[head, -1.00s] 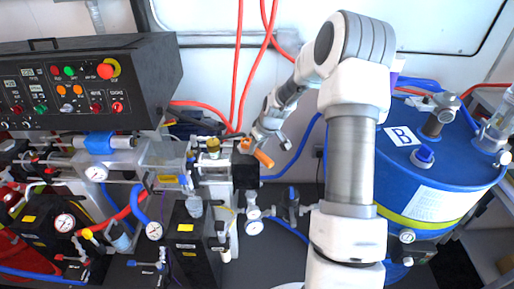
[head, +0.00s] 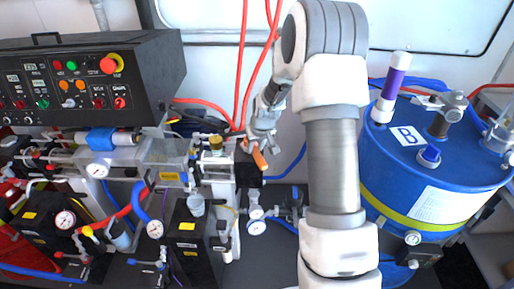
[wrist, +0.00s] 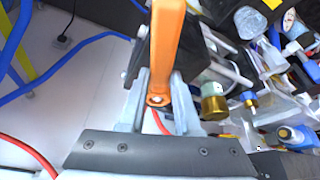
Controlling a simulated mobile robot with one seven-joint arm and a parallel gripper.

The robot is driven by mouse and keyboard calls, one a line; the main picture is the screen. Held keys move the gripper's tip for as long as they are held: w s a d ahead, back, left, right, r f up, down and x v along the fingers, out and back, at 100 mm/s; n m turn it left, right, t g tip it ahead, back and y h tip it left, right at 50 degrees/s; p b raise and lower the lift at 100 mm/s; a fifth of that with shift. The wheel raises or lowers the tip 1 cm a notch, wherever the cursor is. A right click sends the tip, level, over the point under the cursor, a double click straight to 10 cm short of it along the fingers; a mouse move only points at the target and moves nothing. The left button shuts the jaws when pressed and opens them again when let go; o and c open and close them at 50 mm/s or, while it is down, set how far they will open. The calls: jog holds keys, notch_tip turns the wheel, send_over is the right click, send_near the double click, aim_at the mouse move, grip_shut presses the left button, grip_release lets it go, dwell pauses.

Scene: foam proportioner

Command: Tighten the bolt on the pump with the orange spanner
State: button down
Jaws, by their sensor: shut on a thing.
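My gripper (head: 258,144) is shut on the orange spanner (head: 260,159), beside the black pump block (head: 248,172) in the middle of the head view. In the wrist view, the spanner (wrist: 166,45) stands out from between the fingers of my gripper (wrist: 157,100) toward the top edge. A black block (wrist: 139,58) lies behind the spanner there. I cannot make out the bolt, and I cannot tell whether the spanner sits on it.
A brass cap (wrist: 213,103) and fittings crowd the right of the wrist view. The blue drum (head: 432,195) stands at the right with a purple-banded cylinder (head: 393,88) on top. The black control box (head: 85,80) is at the left. Red hoses (head: 243,60) hang behind.

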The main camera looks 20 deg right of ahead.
jog(key=shift+r, duration=0.1)
jog(key=shift+w+a+m+h, duration=0.1)
jog(key=shift+a+m+h, duration=0.35)
jog(key=shift+m, duration=0.55)
jog(key=shift+a, duration=0.1)
jog(key=shift+w+a+m+h, duration=0.1)
jog(key=shift+a+m+h, duration=0.15)
jog(key=shift+a+m, duration=0.35)
jog(key=shift+d+m, duration=0.15)
jog(key=shift+m, duration=0.15)
jog(key=shift+w+a+r+m+h+p, duration=0.1)
jog(key=shift+w+a+m+h+p, duration=0.1)
jog(key=shift+a+m+h+p, duration=0.3)
jog(key=shift+d+m+g, duration=0.1)
jog(key=shift+m+g, duration=0.2)
jog(key=shift+m, duration=0.1)
